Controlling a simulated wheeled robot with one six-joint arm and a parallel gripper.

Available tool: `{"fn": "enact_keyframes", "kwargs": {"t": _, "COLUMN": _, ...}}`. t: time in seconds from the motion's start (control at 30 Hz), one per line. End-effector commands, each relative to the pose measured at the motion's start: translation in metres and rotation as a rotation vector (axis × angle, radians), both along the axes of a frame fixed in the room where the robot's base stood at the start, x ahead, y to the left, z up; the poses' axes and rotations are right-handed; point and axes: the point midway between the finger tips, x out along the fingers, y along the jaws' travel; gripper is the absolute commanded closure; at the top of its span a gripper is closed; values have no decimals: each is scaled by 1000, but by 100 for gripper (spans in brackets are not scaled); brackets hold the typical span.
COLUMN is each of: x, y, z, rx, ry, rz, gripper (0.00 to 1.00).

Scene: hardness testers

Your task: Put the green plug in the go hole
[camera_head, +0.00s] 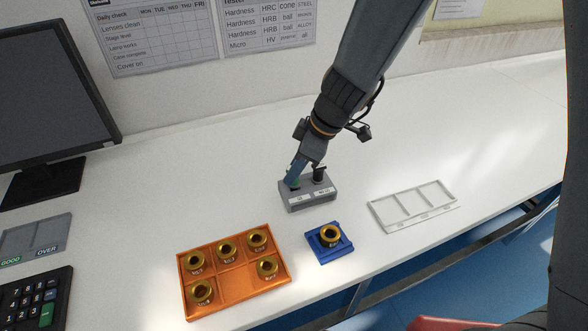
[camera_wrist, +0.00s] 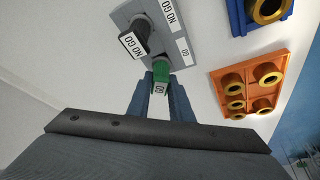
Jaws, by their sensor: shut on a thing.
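The grey gauge block (camera_head: 310,199) stands on the white bench. It carries GO and NO GO labels and also shows in the wrist view (camera_wrist: 150,12). The green plug (camera_wrist: 160,72), with a GO tag, is between the blue fingers of my gripper (camera_wrist: 161,88). In the head view my gripper (camera_head: 295,175) points down at the block's left end, with a little green (camera_head: 294,184) at its tips. The plug's lower end and the go hole are hidden, so I cannot tell how deep it sits. The black NO GO plug (camera_head: 319,173) stands upright in the block's right end.
An orange tray (camera_head: 232,270) with several brass rings lies in front left. A blue holder (camera_head: 318,254) with one brass ring (camera_head: 330,235) is in front. An empty white tray (camera_head: 413,205) lies to the right. A monitor (camera_head: 45,95) and keypad (camera_head: 35,300) are left.

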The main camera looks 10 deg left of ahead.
Motion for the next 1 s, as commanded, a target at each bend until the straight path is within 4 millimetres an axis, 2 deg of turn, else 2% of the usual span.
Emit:
{"fn": "enact_keyframes", "kwargs": {"t": 0.5, "x": 1, "y": 0, "z": -10, "rx": 1, "ry": -1, "rz": 1, "gripper": 100}}
{"fn": "enact_keyframes", "kwargs": {"t": 0.53, "x": 0, "y": 0, "z": -9, "rx": 1, "ry": -1, "rz": 0, "gripper": 76}}
{"fn": "enact_keyframes", "kwargs": {"t": 0.63, "x": 0, "y": 0, "z": -8, "rx": 1, "ry": -1, "rz": 0, "gripper": 59}}
{"fn": "enact_keyframes", "kwargs": {"t": 1.0, "x": 0, "y": -1, "z": -4, "rx": 1, "ry": -2, "rz": 1, "gripper": 59}}
